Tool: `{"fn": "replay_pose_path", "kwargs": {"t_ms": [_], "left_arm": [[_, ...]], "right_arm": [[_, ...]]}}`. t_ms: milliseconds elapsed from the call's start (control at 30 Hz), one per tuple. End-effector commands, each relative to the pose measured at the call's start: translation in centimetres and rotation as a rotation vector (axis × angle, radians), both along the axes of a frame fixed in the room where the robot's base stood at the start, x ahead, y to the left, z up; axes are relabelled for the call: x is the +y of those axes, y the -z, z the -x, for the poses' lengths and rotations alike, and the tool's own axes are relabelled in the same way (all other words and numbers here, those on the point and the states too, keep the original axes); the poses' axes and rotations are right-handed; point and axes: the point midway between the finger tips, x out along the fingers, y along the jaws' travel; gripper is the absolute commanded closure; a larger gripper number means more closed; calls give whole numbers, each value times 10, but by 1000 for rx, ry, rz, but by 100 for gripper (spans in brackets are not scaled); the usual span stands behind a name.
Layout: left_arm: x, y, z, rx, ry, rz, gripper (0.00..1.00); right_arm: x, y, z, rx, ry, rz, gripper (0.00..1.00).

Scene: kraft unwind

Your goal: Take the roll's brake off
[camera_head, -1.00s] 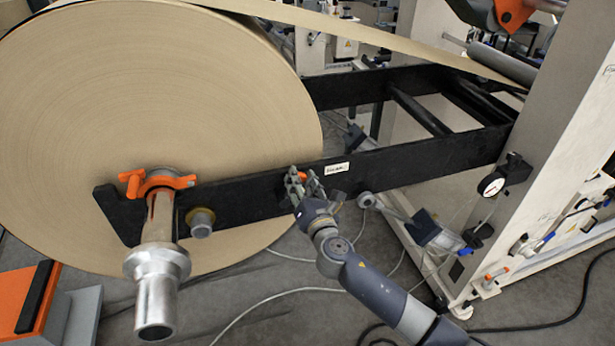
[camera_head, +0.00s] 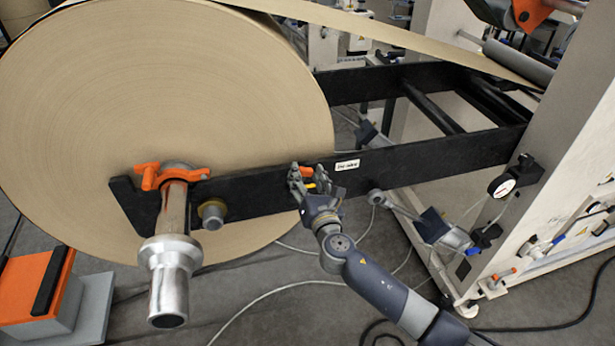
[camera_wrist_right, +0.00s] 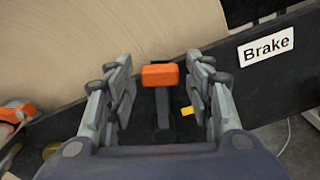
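The brake lever has an orange handle (camera_wrist_right: 160,75) on a dark stem and sits on the black beam (camera_head: 420,157), left of the white "Brake" label (camera_wrist_right: 266,46). The handle also shows small in the head view (camera_head: 306,171). My right gripper (camera_wrist_right: 160,66) is open, with one finger on each side of the handle and a visible gap on both sides. In the head view my right gripper (camera_head: 308,172) is at the beam. A small yellow piece (camera_wrist_right: 187,111) shows by the right finger. The large kraft roll (camera_head: 180,90) is behind the beam. My left gripper is out of view.
A metal shaft end (camera_head: 168,275) with an orange clamp (camera_head: 172,176) sticks out at the left of the beam. An orange and grey block (camera_head: 40,290) stands on the floor at lower left. A dial gauge (camera_head: 503,185) is on the machine frame at right.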

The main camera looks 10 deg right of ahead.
Motion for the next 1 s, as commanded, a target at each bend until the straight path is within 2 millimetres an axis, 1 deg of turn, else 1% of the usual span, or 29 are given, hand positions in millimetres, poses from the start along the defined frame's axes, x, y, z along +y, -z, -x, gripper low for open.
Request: {"fn": "replay_pose_path", "kwargs": {"t_ms": [300, 367, 467, 567, 800, 900, 1000], "left_arm": [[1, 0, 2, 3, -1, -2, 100], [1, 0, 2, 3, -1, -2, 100], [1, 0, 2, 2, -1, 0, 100], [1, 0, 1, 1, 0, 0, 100], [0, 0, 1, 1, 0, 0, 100], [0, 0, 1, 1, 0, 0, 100], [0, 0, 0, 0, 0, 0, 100]], "right_arm": [[0, 0, 1, 1, 0, -1, 47], [0, 1, 3, 1, 0, -1, 47], [0, 1, 13, 2, -2, -1, 47], [-1, 1, 31, 3, -2, -3, 47], [-3, 2, 83, 4, -1, -2, 47], [-3, 1, 100, 3, -2, -1, 47], [-4, 1, 111, 2, -1, -1, 47]]}}
